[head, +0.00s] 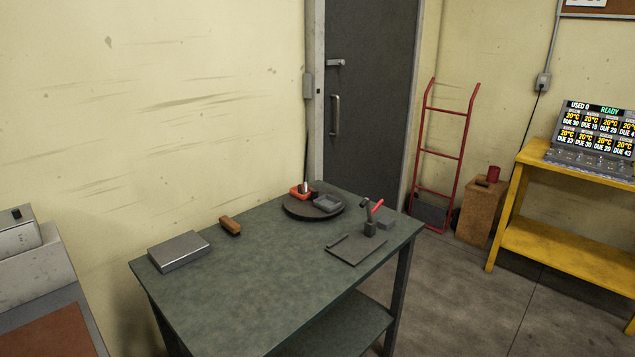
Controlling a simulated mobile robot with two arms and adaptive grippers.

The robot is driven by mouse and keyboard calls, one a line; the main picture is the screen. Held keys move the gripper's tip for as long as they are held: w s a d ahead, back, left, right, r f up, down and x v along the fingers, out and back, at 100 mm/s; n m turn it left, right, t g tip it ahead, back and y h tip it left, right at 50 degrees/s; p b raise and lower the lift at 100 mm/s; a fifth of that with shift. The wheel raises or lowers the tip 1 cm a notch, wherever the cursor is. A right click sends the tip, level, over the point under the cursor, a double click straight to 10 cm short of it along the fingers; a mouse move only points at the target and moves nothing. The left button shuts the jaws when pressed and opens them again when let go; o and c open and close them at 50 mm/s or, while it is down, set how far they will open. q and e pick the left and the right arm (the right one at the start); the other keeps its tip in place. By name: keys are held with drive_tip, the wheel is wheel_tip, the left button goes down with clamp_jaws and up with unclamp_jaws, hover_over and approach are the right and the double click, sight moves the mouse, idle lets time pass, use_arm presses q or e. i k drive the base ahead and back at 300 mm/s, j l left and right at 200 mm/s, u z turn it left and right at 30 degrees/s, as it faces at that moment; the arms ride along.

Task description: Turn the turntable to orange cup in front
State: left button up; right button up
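A dark round turntable (314,213) sits near the back right corner of the green workbench. On its left part is an orange-red, low cup or tray (299,194), with a small light upright item in or beside it. A grey square tray (327,203) sits on the turntable's right part, nearer the front than the orange one. The exact shape of the orange one is too small to tell. Neither of my grippers is in view.
The green bench (230,285) also holds a grey flat box (179,251), a brown block (230,226), a grey plate (356,249) and a block with a red-handled tool (371,226). The bench's front middle is clear. A red hand truck (443,155) stands behind.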

sight(320, 202)
drive_tip(key=i+l, duration=0.15)
drive_tip(key=l, duration=0.25)
drive_tip(key=i+l+u, duration=0.1)
drive_tip(key=l, duration=0.25)
drive_tip(key=i+l+u, duration=0.1)
drive_tip(key=l, duration=0.3)
drive_tip(key=i+l, duration=0.15)
drive_tip(key=l, duration=0.25)
drive_tip(key=i+l+u, duration=0.1)
drive_tip(key=l, duration=0.3)
drive_tip(key=i+l, duration=0.15)
drive_tip(key=l, duration=0.25)
drive_tip(key=u, duration=0.05)
